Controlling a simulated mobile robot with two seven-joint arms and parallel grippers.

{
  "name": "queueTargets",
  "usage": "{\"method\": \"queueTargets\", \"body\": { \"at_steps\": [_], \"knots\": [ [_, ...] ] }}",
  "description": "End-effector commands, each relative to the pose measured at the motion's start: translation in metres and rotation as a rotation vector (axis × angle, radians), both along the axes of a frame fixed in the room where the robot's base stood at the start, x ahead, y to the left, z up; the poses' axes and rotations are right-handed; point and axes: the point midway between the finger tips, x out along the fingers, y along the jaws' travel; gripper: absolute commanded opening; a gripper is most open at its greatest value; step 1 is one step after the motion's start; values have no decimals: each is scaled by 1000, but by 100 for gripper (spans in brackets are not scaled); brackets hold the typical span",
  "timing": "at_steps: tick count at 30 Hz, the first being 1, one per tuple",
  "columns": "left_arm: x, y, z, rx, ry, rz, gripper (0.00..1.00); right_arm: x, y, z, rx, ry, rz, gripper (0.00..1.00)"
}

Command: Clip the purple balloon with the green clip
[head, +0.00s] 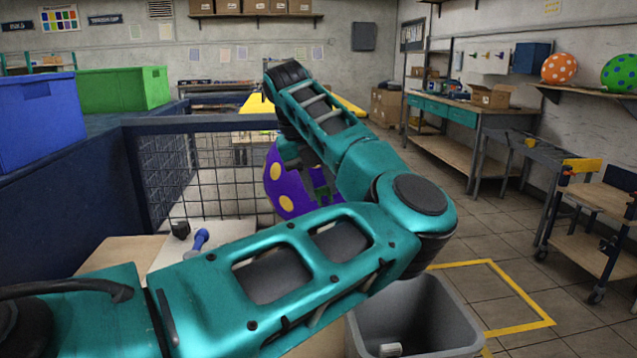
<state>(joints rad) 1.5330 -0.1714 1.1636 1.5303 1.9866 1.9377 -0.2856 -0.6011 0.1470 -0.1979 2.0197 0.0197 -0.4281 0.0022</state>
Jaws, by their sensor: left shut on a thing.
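The purple balloon (275,190) with yellow dots is beyond my left arm, in front of the mesh panel. My forearm hides its right part. My left gripper (314,176) hangs down from the wrist in front of the balloon and is largely hidden by my own arm. It is shut on a small green thing, seemingly the green clip (321,190), whose shape shows only in part. I cannot tell whether the clip touches the balloon. My right gripper is not in view.
A wooden table (118,254) with a white sheet carries a blue tool (199,241) and a small black thing (180,230). A grey bin (410,310) stands at the lower right. Blue (35,118) and green (122,88) crates are at left.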

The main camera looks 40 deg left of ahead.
Motion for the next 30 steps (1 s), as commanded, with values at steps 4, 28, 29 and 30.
{"method": "queueTargets", "body": {
  "at_steps": [4,28,29,30],
  "knots": [
    [1,-1,-5,0,0,0,11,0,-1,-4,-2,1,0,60],
    [4,-3,-14,0,0,0,11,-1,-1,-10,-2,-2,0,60],
    [4,-3,-14,0,0,0,11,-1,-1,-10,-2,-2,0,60],
    [4,-3,-14,0,0,0,11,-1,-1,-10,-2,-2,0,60]
  ]
}}
